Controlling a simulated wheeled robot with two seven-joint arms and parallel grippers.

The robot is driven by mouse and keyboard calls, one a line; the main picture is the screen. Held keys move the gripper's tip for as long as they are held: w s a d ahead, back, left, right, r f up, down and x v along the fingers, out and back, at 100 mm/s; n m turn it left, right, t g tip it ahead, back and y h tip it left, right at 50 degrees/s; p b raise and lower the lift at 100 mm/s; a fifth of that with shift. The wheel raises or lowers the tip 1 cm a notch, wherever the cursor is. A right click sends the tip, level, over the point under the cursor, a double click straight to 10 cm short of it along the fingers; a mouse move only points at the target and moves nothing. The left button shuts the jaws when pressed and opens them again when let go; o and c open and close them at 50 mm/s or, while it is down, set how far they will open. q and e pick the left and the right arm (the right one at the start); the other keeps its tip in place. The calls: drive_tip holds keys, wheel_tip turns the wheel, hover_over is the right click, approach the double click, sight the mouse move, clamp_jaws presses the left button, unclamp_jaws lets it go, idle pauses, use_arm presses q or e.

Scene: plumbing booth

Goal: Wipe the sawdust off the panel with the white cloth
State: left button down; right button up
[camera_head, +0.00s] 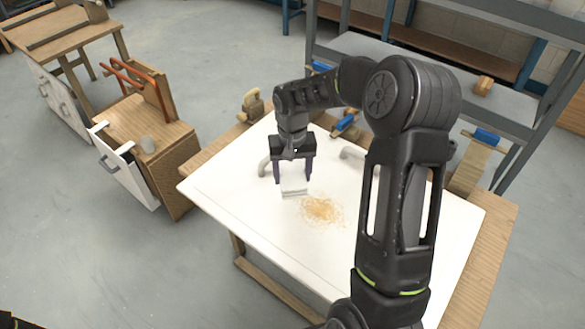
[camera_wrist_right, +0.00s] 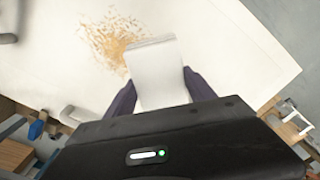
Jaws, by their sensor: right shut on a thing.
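The white panel (camera_head: 240,215) lies on a wooden table. A patch of tan sawdust (camera_head: 322,210) is spread near its middle; it also shows in the right wrist view (camera_wrist_right: 112,40). The white cloth (camera_head: 294,191) is a small folded pad, also seen in the right wrist view (camera_wrist_right: 157,72). My right gripper (camera_head: 293,180) is shut on the cloth and points down at the panel. The cloth is just left of the sawdust in the head view; I cannot tell whether it touches the panel. My left gripper is not in view.
Grey curved handles (camera_head: 263,167) stand on the panel's far part. Blue-handled clamps (camera_head: 346,125) and a wooden block (camera_head: 253,104) sit along the far table edge. A wooden cabinet (camera_head: 178,160) with an open white door stands to the left. The panel's left part is clear.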

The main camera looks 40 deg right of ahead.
sight(312, 212)
drive_tip(key=shift+d+f, duration=0.1)
drive_tip(key=shift+f, duration=0.25)
drive_tip(key=shift+f+b, duration=1.9)
drive_tip(key=shift+f, duration=0.85)
drive_tip(key=shift+f+b, duration=0.85)
drive_tip(key=shift+f, duration=0.2)
drive_tip(key=shift+s+d+r, duration=0.1)
drive_tip(key=shift+s+d, duration=0.15)
drive_tip(key=shift+s, duration=0.55)
drive_tip(key=shift+s+d+r, duration=0.1)
drive_tip(key=shift+s+d, duration=0.1)
drive_tip(key=shift+s, duration=0.6)
drive_tip(key=shift+f, duration=0.1)
drive_tip(key=shift+s+d+f+b, duration=0.15)
drive_tip(key=shift+s+d, duration=0.1)
drive_tip(key=shift+s, duration=0.6)
drive_tip(key=shift+s+d+r+b, duration=0.15)
drive_tip(key=shift+s+d, duration=0.1)
drive_tip(key=shift+s, duration=0.55)
drive_tip(key=shift+s+f, duration=0.1)
drive_tip(key=shift+f, duration=0.05)
